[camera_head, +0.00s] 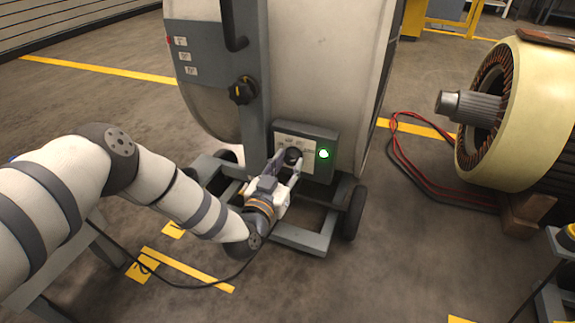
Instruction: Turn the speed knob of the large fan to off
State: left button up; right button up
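The large fan (318,60) has a pale round housing on a grey wheeled frame and stands upright in the middle of the view. Its grey control box (321,168) sits low on the frame, with a pale label plate and a lit green light (323,154). The dark speed knob (292,155) is on this plate, partly hidden by my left gripper (288,163). The fingertips are at the knob, one on each side as far as I can see; whether they press on it I cannot tell. The knob's pointer setting cannot be read. My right gripper is out of view.
A second black knob (242,90) sits higher on the fan's grey upright. A large cream motor part (534,115) with a shaft stands at the right, red and black cables (408,165) on the floor beside it. Open floor lies in front.

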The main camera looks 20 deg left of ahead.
pick_arm(q)
jog(key=shift+n, duration=0.4)
jog(key=n, duration=0.4)
jog(key=shift+n, duration=0.4)
jog(key=n, duration=0.6)
jog(key=shift+d+f+n, duration=0.1)
jog(key=shift+n, duration=0.2)
jog(key=n+b, duration=0.1)
jog(key=n, duration=0.4)
jog(key=n+b, duration=0.1)
jog(key=n, duration=0.2)
jog(key=shift+n, duration=0.3)
jog(key=shift+n+b, duration=0.5)
jog(key=shift+n, duration=1)
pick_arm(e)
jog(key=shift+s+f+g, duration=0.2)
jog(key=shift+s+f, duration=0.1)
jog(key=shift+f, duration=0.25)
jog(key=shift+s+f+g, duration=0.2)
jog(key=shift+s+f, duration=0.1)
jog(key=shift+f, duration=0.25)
pick_arm(q)
jog(key=shift+r, duration=0.2)
jog(key=o, duration=1.1)
